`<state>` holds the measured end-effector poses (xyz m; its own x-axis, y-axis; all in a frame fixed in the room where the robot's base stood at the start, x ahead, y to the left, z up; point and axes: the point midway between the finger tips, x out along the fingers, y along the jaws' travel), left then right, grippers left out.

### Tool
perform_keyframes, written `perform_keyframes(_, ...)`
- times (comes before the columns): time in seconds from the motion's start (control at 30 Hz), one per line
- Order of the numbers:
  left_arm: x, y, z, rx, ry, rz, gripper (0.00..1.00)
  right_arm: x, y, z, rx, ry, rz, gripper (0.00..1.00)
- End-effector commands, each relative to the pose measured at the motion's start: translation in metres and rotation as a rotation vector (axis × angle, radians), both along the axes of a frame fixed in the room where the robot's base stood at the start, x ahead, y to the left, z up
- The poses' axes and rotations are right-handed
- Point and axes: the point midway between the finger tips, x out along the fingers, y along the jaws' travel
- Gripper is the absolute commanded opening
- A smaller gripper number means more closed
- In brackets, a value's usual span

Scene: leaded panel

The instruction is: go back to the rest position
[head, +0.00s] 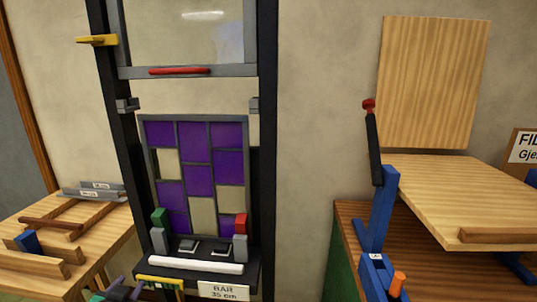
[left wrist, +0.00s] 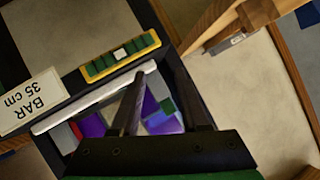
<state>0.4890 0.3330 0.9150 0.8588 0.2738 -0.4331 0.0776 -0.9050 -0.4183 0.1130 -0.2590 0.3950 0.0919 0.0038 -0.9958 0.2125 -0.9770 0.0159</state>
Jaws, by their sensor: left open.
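My left gripper (head: 122,291) is at the bottom left of the head view, in front of and below the ledge under the leaded panel. In the left wrist view its two dark fingers (left wrist: 152,62) stand apart with nothing held between them. The leaded panel (head: 200,180), with purple and cream panes in grey lead, stands upright in the dark frame. Part of it shows behind the fingers in the left wrist view (left wrist: 93,125). My right gripper is not in view.
A white bar (head: 195,265) lies on the ledge above a "BAR 35 cm" label (head: 223,291). A yellow-edged green holder (left wrist: 120,57) is close to the left fingers. A wooden table (head: 30,210) stands at left, and a blue stand with a black lever (head: 373,150) at right.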

Motion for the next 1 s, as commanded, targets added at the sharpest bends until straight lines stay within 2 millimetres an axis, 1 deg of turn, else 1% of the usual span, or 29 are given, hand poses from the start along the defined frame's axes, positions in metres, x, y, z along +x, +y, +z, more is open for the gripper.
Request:
perform_keyframes(0.03,-0.020,-0.011,-0.027,-0.051,0.095,0.011,0.45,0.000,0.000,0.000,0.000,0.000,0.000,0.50)
perform_keyframes(0.1,-0.047,-0.025,-0.059,-0.107,0.225,0.017,0.45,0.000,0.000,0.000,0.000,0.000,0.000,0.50)
perform_keyframes(0.17,-0.070,-0.037,-0.080,-0.150,0.322,0.015,0.45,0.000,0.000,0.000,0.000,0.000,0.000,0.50)
perform_keyframes(0.2,-0.084,-0.045,-0.092,-0.175,0.382,0.011,0.45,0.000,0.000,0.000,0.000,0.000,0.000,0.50)
perform_keyframes(0.27,-0.105,-0.057,-0.107,-0.214,0.467,0.003,0.45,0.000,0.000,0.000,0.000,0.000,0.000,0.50)
perform_keyframes(0.3,-0.118,-0.065,-0.115,-0.238,0.517,-0.004,0.45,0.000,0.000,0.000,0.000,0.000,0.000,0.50)
perform_keyframes(0.37,-0.138,-0.077,-0.126,-0.272,0.593,-0.018,0.45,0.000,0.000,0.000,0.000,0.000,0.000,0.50)
perform_keyframes(0.4,-0.152,-0.085,-0.132,-0.295,0.642,-0.029,0.45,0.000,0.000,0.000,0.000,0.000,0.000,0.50)
perform_keyframes(0.47,-0.171,-0.097,-0.139,-0.330,0.712,-0.047,0.45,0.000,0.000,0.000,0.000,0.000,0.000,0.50)
perform_keyframes(0.5,-0.184,-0.105,-0.143,-0.353,0.757,-0.060,0.45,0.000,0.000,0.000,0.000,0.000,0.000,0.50)
perform_keyframes(0.53,-0.187,-0.107,-0.150,-0.358,0.778,-0.065,0.45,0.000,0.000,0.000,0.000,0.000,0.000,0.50)
perform_keyframes(0.63,-0.178,-0.106,-0.186,-0.349,0.789,-0.059,0.45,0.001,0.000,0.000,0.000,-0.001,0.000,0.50)
perform_keyframes(0.77,-0.176,-0.107,-0.235,-0.347,0.810,-0.058,0.45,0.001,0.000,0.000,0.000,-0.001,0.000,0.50)
perform_keyframes(0.8,-0.176,-0.107,-0.251,-0.346,0.818,-0.057,0.45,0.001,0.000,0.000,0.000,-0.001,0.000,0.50)
perform_keyframes(0.87,-0.179,-0.107,-0.277,-0.345,0.830,-0.056,0.45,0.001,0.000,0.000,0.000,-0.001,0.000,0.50)
perform_keyframes(0.9,-0.182,-0.107,-0.296,-0.344,0.837,-0.056,0.45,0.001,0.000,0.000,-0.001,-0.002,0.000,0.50)
perform_keyframes(0.97,-0.190,-0.106,-0.326,-0.343,0.852,-0.055,0.45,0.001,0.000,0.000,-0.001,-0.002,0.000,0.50)
perform_keyframes(1.0,-0.197,-0.105,-0.348,-0.341,0.863,-0.054,0.45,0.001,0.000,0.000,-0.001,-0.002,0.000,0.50)
